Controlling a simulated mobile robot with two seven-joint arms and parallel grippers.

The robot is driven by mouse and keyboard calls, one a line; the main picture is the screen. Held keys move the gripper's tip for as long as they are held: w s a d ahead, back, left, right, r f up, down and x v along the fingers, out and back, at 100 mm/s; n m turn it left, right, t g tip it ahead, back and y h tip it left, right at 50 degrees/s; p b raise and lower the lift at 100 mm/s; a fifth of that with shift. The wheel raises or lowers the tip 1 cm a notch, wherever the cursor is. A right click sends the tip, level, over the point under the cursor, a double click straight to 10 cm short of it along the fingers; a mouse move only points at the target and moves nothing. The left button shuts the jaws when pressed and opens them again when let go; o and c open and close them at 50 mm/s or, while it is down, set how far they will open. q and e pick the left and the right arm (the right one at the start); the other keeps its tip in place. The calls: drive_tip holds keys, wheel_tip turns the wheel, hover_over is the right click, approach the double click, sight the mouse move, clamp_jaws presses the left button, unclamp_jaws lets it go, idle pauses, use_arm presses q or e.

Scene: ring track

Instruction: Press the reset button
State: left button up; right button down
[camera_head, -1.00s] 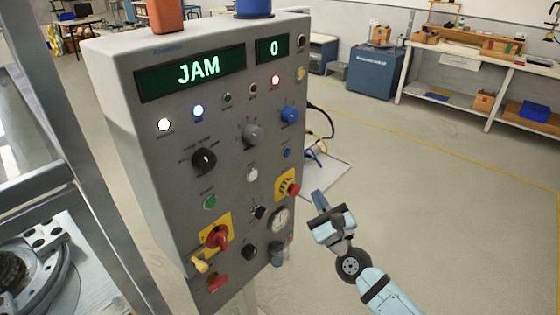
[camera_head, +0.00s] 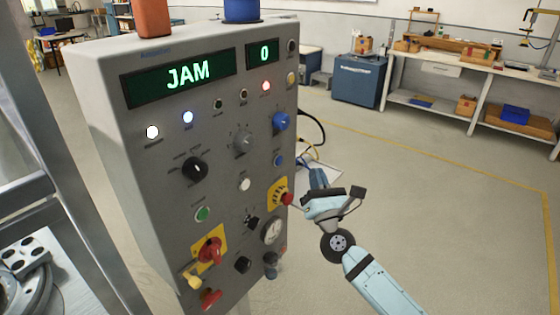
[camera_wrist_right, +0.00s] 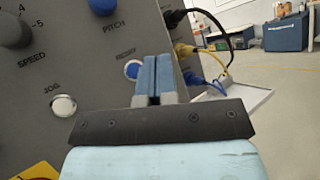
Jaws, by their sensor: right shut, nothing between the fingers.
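The reset button (camera_head: 278,160) is a small blue button on the right side of the grey control panel (camera_head: 150,205), below the blue pitch knob (camera_head: 281,122). In the right wrist view, the blue button (camera_wrist_right: 132,69) sits under the label RESET, partly covered by my fingers. My right gripper (camera_head: 318,178) is shut and empty, to the right of the panel and slightly lower than the button in the head view. In the right wrist view, its blue fingertips (camera_wrist_right: 153,62) show just right of the button. Contact cannot be told. My left gripper is out of view.
The white jog button (camera_wrist_right: 63,105) and a red emergency knob (camera_head: 287,199) are near the reset button. Cables (camera_wrist_right: 205,60) leave the panel's right side above a light tray (camera_wrist_right: 235,105). The display (camera_head: 185,75) reads JAM. Open floor lies right of the panel.

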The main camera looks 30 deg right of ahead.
sight(279, 161)
drive_tip(key=w+a, duration=0.2)
drive_tip(key=w, duration=0.4)
drive_tip(key=shift+w+a, duration=0.35)
drive_tip(key=shift+a, duration=0.05)
idle(1.1)
drive_tip(key=shift+w, duration=0.1)
idle(0.5)
drive_tip(key=shift+w+a+b, duration=0.2)
drive_tip(key=shift+w+b, duration=0.1)
drive_tip(key=shift+b, duration=0.1)
drive_tip(key=shift+w+a, duration=0.1)
drive_tip(key=shift+w, duration=0.25)
idle(0.5)
drive_tip(key=shift+s, duration=0.1)
idle(0.4)
drive_tip(key=shift+s+d, duration=0.3)
drive_tip(key=shift+s, duration=0.35)
